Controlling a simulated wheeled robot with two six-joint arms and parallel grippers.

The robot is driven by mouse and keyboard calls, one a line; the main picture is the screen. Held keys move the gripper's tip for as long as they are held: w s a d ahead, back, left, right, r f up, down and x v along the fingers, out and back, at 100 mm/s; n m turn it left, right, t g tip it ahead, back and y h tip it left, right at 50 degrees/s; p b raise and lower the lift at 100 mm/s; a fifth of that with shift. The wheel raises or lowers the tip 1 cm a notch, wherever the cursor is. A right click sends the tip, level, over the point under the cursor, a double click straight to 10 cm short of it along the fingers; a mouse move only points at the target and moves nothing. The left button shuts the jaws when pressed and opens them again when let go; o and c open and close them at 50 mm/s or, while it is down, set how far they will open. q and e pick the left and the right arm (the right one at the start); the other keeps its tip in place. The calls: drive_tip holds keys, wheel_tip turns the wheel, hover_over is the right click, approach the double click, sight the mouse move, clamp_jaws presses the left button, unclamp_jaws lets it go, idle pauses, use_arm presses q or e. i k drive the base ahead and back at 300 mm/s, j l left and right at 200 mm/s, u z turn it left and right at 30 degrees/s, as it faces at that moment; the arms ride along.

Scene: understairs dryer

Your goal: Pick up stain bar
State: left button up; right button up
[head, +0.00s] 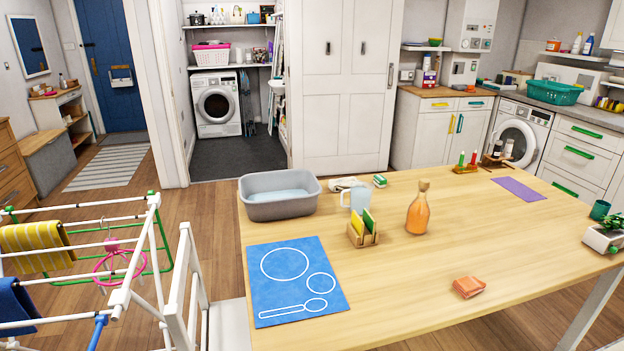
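No label marks a stain bar, and I cannot tell for sure which thing it is. A small orange block or folded stack (468,286) lies on the front right part of the wooden table (400,270). A small green and white block (380,181) lies near the table's back edge, beside a pale folded cloth (345,184). Neither of my grippers shows in the head view.
On the table are a grey basin (279,205), blue mat (260,312), light blue mug (356,198), wooden holder (354,236), orange bottle (418,212) and purple mat (519,189). A drying rack (120,296) stands left. The table's front middle is clear.

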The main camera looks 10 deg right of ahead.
sight(380, 181)
drive_tip(key=i+l+u, duration=0.1)
drive_tip(key=l+u, duration=0.7)
drive_tip(key=l, duration=0.15)
drive_tip(key=l+u, duration=0.45)
drive_tip(key=k+l+u, duration=0.2)
drive_tip(key=l+u, duration=0.2)
drive_tip(key=l, duration=0.1)
